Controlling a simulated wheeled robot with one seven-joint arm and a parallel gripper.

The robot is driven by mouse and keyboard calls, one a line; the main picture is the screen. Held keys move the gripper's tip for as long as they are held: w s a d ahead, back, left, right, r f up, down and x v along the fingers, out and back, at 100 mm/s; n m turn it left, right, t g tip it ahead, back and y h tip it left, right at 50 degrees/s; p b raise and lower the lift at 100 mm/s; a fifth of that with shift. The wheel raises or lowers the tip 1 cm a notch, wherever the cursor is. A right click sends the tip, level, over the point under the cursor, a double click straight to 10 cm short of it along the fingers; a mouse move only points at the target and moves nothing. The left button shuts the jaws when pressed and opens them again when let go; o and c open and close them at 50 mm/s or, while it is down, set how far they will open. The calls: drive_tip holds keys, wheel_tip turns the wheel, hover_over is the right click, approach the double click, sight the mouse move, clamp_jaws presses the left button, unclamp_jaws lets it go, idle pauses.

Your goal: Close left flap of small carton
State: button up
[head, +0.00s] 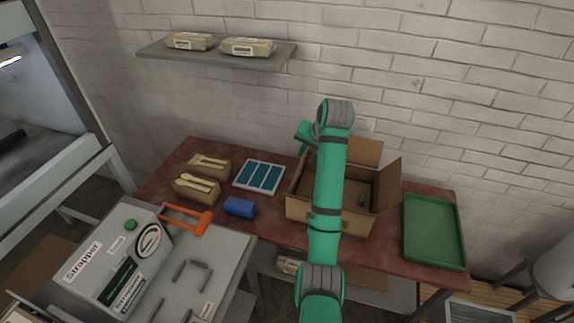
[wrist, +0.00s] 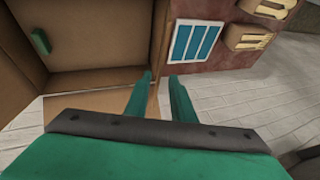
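The open brown carton (head: 352,222) stands mid-table, partly hidden behind my arm. Its back flap (head: 366,152) and right flap (head: 388,186) stand up and out. What looks like its left flap (head: 298,170) is a narrow upright strip at the left side; the wrist view shows it nearly edge-on (wrist: 161,45). A small green item (head: 362,199) lies inside the carton and shows in the wrist view (wrist: 40,41). My gripper (wrist: 161,78) is open, its two green fingers apart, one on each side of that edge in the picture. Contact cannot be told. In the head view my gripper (head: 304,136) is over the carton's back left corner.
Left of the carton are a tray with blue strips (head: 260,176), a blue block (head: 239,207) and boxes of wooden spoons (head: 196,190). A green tray (head: 433,231) lies right. The strapper (head: 115,255) stands front left. A shelf (head: 215,54) and brick wall are behind.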

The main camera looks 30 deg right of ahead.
drive_tip(key=x, duration=1)
drive_tip(key=shift+w+d+f, duration=0.1)
drive_tip(key=shift+d+f, duration=0.05)
drive_tip(key=shift+f, duration=0.1)
clamp_jaws()
idle(1.1)
